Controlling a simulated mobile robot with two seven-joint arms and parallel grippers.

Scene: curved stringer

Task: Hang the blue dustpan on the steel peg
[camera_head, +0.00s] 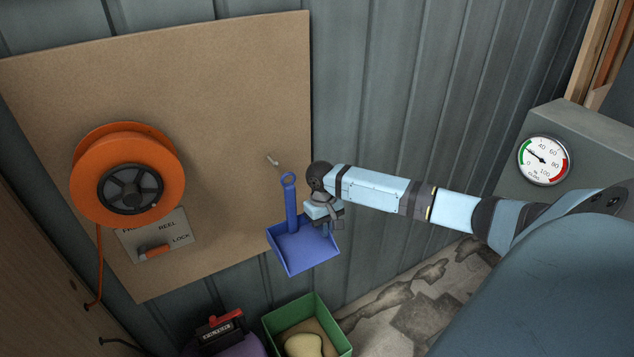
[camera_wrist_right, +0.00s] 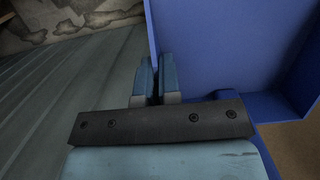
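The blue dustpan (camera_head: 303,250) hangs upright in the air in front of the brown board, its handle pointing up and ending in a ring. The steel peg (camera_head: 272,160) sticks out of the board, a little above and left of the ring, which is apart from it. My right gripper (camera_head: 334,224) is at the pan's right side. In the right wrist view its two fingers (camera_wrist_right: 155,80) are close together on the thin edge of the pan (camera_wrist_right: 235,50). My left gripper is not in view.
An orange cable reel (camera_head: 128,172) is on the board (camera_head: 215,90), left of the peg, above a lock plate (camera_head: 170,238). A green bin (camera_head: 340,340) stands below the dustpan, beside a dark item with a red handle (camera_head: 222,320). A gauge box (camera_head: 575,135) is at right.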

